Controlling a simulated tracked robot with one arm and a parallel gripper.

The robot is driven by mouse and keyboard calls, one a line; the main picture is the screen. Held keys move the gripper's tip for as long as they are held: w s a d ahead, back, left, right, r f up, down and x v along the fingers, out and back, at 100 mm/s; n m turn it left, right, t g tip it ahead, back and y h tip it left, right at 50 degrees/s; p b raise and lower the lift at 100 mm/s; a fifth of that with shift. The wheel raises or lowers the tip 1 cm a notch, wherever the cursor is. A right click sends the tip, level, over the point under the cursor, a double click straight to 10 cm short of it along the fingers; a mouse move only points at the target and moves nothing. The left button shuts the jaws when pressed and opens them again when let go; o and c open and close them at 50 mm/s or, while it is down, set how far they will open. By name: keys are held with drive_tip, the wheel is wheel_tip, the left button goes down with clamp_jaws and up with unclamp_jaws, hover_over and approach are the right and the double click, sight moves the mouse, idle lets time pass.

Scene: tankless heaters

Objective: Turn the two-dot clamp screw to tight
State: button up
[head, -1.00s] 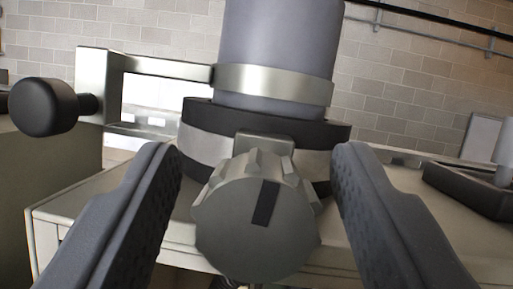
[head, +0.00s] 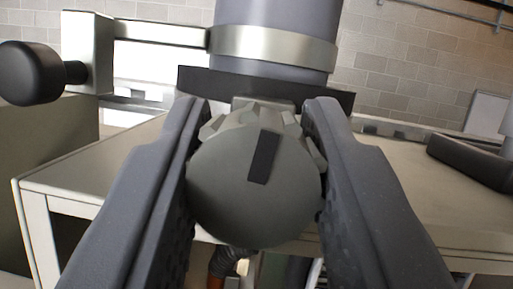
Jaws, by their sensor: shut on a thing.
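The clamp screw (head: 225,200) is a grey, lobed knob with a black pointer bar on its round face, at the middle of the view. The bar points up and slightly right. My gripper (head: 258,125) is shut on this knob, one finger on its left side and one on its right. Behind the knob, a grey vertical pipe (head: 275,12) stands in a metal band (head: 275,48) above a black collar (head: 260,84). No dot marks can be made out on the knob, and its rear is hidden.
A metal bracket arm with a black round handle (head: 30,73) sticks out to the left of the pipe. A pale cabinet top (head: 90,160) lies behind and below. A dark tray-like object (head: 470,160) is at the right.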

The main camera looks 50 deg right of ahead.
drive_tip(key=shift+a+r+m, duration=0.1)
drive_tip(key=shift+r+m, duration=0.05)
drive_tip(key=shift+m, duration=0.25)
drive_tip(key=shift+m+g+h, duration=0.5)
drive_tip(key=shift+m+h, duration=0.1)
drive_tip(key=shift+m, duration=1)
drive_tip(key=shift+w+m+g+h+p, duration=0.1)
drive_tip(key=shift+m+g+h+p, duration=0.2)
drive_tip(key=shift+m+p, duration=0.2)
drive_tip(key=m+g+h+p, duration=0.1)
drive_tip(key=m+p, duration=0.1)
drive_tip(key=m, duration=0.1)
drive_tip(key=shift+m+g+p, duration=0.35)
drive_tip(key=shift+m+g, duration=0.05)
drive_tip(key=shift+m+g+h+p, duration=0.3)
drive_tip(key=shift+m+g+p, duration=0.2)
drive_tip(key=shift+m+p, duration=0.25)
drive_tip(key=shift+m, duration=0.55)
